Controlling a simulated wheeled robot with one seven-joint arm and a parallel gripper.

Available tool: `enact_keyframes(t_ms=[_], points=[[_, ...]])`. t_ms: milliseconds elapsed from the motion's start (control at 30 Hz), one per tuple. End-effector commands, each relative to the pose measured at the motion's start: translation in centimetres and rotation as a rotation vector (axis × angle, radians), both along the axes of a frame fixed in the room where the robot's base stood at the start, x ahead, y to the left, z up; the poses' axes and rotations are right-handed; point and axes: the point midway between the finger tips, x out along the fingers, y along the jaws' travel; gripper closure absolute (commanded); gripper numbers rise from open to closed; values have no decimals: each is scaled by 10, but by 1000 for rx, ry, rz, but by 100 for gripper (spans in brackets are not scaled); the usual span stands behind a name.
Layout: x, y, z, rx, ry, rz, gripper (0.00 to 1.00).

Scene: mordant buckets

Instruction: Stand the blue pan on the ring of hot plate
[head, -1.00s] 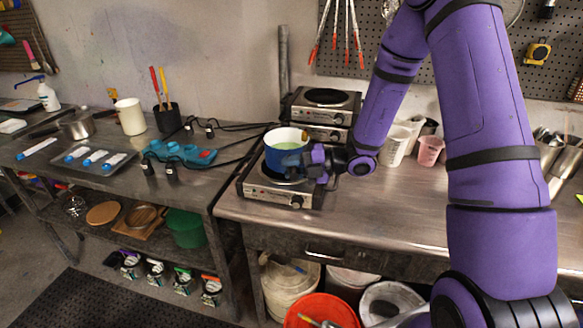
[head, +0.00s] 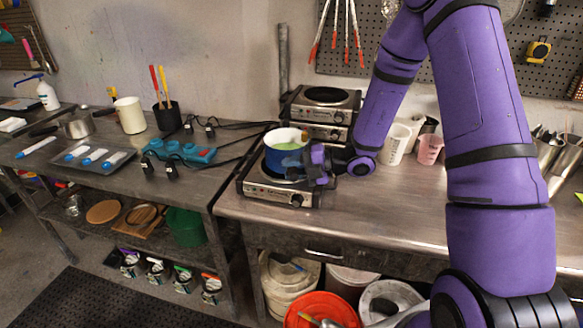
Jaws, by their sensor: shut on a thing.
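The blue pan (head: 284,160), with a white inside and something green in it, is upright over the front hot plate (head: 262,187) on the metal table. It hides most of that plate's ring; I cannot tell whether its base touches the ring. My gripper (head: 312,165) is at the pan's right side, shut on it. The fingertips are partly hidden against the pan and small in this view.
A second hot plate (head: 326,101) stands behind, with its ring bare. White cups (head: 398,143) and a pink cup (head: 430,149) stand to the right. The table front right is clear.

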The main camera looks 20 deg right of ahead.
Motion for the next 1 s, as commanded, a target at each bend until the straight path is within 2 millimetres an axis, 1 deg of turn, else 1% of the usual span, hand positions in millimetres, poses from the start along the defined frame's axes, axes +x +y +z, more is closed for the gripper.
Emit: enact_keyframes(t_ms=[333, 367, 400, 467, 500, 800, 867, 1000], points=[[1, 0, 0, 0, -4, 1, 100], [1, 0, 0, 0, -4, 1, 69], [1, 0, 0, 0, -4, 1, 60], [1, 0, 0, 1, -4, 0, 46], [1, 0, 0, 1, -4, 0, 44], [-1, -3, -1, 0, 2, -1, 44], [-2, -7, 0, -1, 2, -3, 44], [-10, -24, 5, -1, 0, -5, 44]])
